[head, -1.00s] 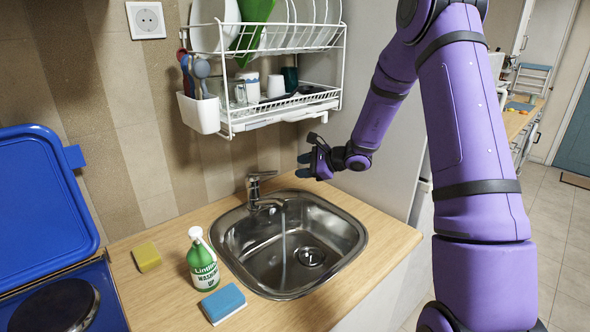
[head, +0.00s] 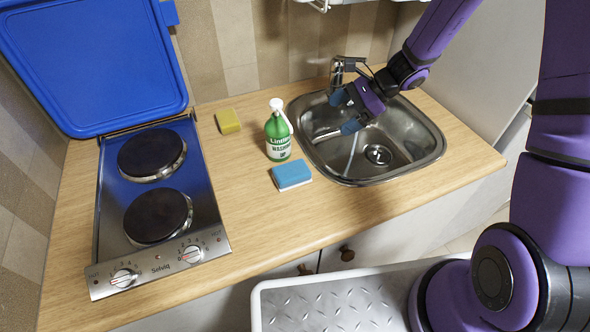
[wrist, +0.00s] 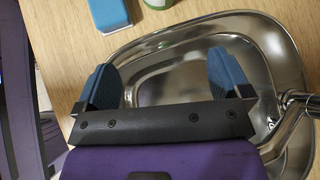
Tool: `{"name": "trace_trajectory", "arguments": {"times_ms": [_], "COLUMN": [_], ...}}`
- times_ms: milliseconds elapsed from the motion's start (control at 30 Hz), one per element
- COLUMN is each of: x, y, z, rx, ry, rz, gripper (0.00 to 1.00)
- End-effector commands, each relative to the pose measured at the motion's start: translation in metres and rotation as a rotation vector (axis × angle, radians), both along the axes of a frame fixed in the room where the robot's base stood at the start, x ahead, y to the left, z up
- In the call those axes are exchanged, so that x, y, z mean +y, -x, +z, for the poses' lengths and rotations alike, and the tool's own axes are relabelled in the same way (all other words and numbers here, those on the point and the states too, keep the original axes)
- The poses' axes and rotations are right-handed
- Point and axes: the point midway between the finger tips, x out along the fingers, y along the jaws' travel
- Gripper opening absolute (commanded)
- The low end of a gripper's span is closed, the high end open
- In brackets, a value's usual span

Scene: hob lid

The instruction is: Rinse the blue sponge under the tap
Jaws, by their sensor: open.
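The blue sponge (head: 291,175) lies flat on the wooden counter, left of the sink and in front of the green soap bottle; it also shows in the wrist view (wrist: 109,14). The tap (head: 340,72) stands at the sink's back edge. A thin stream of water (head: 351,152) runs into the steel sink (head: 412,150). My gripper (head: 343,112) is open and empty above the sink's left part, right of the sponge and apart from it. In the wrist view its two blue fingers (wrist: 164,80) are spread over the basin, with the tap at the right edge.
A green soap bottle (head: 278,138) with a white top stands behind the blue sponge. A yellow sponge (head: 228,121) lies further back left. The two-plate hob (head: 205,215) has its blue lid (head: 95,60) raised. The counter in front of the blue sponge is clear.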

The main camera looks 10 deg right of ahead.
Motion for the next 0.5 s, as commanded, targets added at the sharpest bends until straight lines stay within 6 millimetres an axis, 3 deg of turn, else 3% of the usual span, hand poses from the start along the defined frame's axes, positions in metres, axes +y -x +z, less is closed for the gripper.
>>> {"name": "trace_trajectory", "arguments": {"times_ms": [100,200,500], "x": [0.024,0.032,0.058], "y": [0.037,0.053,0.066], "z": [-0.011,-0.016,-0.042], "rx": [0.079,0.112,0.127], "ry": [0.055,0.085,0.095], "rz": [0.122,0.176,0.197], "gripper": [0.96,0.96,0.96]}}
